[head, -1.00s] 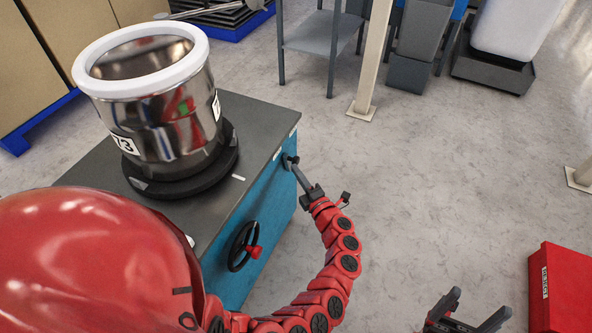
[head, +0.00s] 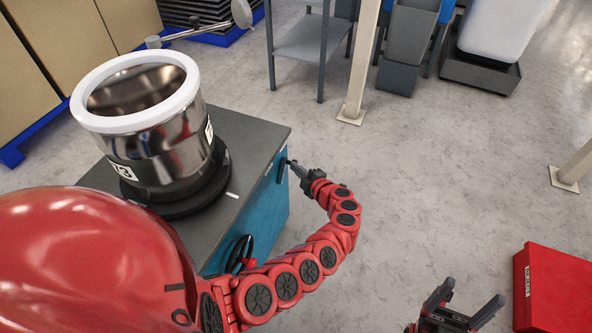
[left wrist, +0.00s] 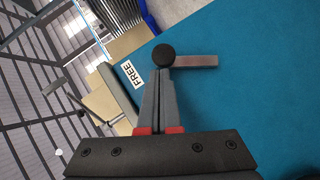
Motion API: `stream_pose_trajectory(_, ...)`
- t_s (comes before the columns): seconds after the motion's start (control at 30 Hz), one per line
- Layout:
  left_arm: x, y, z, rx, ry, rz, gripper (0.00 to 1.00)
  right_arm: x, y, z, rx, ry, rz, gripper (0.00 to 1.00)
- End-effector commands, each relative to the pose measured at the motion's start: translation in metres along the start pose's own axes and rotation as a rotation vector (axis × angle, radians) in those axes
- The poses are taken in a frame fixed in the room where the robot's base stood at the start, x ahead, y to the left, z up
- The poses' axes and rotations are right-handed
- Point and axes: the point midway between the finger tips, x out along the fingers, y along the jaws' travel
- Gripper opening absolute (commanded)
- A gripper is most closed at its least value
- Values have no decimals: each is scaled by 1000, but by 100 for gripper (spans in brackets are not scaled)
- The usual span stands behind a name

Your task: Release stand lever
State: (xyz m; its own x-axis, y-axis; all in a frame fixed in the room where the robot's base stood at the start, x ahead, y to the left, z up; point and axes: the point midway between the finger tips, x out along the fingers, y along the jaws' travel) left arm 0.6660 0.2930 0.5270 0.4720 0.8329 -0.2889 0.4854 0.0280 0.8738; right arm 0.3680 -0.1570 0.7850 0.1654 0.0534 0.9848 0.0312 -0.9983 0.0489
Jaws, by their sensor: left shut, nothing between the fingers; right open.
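The stand (head: 262,128) has a dark grey top and a blue side. It also shows as the blue panel (left wrist: 250,85) in the left wrist view. The lever (left wrist: 195,61) is a short grey bar running right from a round black knob (left wrist: 163,55). In the head view it is a small dark piece (head: 282,170) on the blue side. A white label (left wrist: 132,74) reading FREE is beside the knob. My left gripper (head: 293,165) is shut and empty, its fingertips (left wrist: 162,75) at the knob; I cannot tell whether they touch. My right gripper (head: 462,308) is open, away from the stand.
A shiny metal pot (head: 160,150) with a white rim stands on the stand. A black handwheel (head: 238,254) on the blue side is partly hidden by my left arm. A red box (head: 555,285) is at the right.

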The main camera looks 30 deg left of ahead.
Motion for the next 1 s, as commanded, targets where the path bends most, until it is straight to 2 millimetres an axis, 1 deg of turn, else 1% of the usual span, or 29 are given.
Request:
stream_pose_trajectory(0.3,1,1,2,-1,-1,1,0,-3,0,0,0,0,0,80)
stream_pose_trajectory(0.73,0,3,1,-2,-2,2,0,0,0,0,0,0,0,80)
stream_pose_trajectory(0.87,-7,9,-4,-2,-2,1,0,12,1,-2,0,0,0,80)
stream_pose_trajectory(1.0,-22,22,-14,0,-5,1,0,38,2,-6,0,0,0,80)
